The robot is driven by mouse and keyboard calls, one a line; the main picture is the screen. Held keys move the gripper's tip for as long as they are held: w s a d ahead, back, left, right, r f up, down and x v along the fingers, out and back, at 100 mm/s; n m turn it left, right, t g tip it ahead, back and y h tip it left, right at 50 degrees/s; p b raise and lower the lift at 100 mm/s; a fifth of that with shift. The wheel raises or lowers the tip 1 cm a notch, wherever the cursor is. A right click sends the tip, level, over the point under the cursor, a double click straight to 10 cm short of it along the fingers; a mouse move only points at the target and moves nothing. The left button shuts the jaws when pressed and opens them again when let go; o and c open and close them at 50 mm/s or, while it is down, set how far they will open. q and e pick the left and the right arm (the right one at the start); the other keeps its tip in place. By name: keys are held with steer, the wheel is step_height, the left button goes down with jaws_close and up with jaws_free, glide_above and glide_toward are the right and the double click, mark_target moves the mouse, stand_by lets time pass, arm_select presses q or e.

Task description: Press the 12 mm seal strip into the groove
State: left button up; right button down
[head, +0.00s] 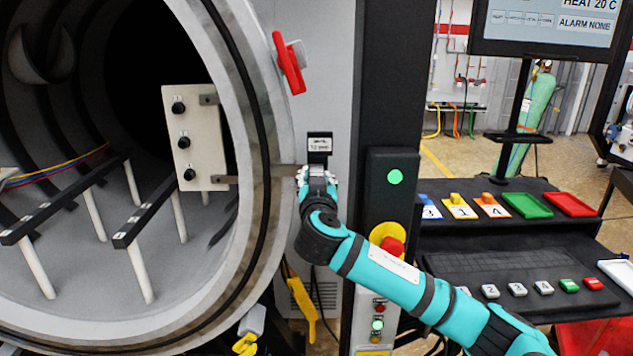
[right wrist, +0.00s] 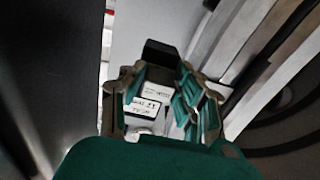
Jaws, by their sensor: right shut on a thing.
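A small black block (head: 319,140) with a white label, which seems to read 12 mm, is at the right of the furnace's round flange. My right gripper (head: 318,172) is at its lower end and shut on it. In the right wrist view the dark block (right wrist: 160,53) with its white labels sits between the fingers (right wrist: 165,100). A dark groove or seal line (head: 262,130) runs round the pale flange (head: 283,140); I cannot tell whether it is filled. The block is to the right of this line. No separate loose strip can be made out. My left gripper is not in view.
A white panel with black knobs (head: 205,140) stands at the furnace mouth. A red clamp (head: 289,65) is on the flange's upper right. A black control column (head: 392,220) with a red button (head: 392,247) is close to my right arm. Dark rails (head: 65,215) lie inside the furnace.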

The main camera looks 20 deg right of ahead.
steer(key=shift+w, duration=0.15)
steer(key=c, duration=0.9)
jaws_free()
